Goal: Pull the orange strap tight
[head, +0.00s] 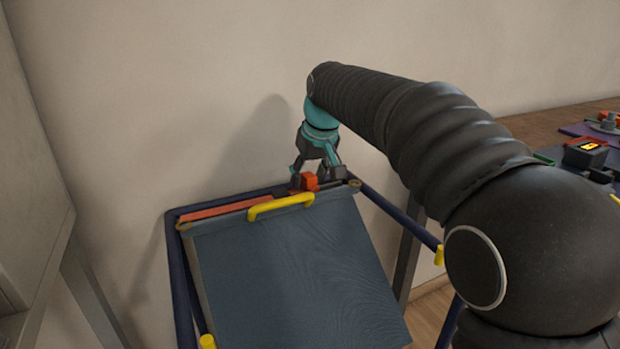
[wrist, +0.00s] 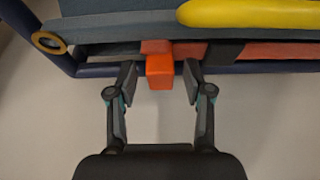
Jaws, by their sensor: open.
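The orange strap (head: 228,210) runs along the far edge of a blue-grey panel. A bright orange block (head: 309,181) sits on the strap's line near the panel's far right corner. In the wrist view this block (wrist: 160,72) sticks out toward my gripper (wrist: 159,82). My gripper is open, with one fingertip on each side of the block and a visible gap on both sides. In the head view my gripper (head: 316,172) points down at the far edge.
The yellow handle (head: 282,205) lies close beside the strap on the panel (head: 295,270). A dark blue tube frame (head: 172,265) surrounds the panel, and a wall (head: 150,90) stands close behind. A wooden table (head: 560,120) with several devices is at the right.

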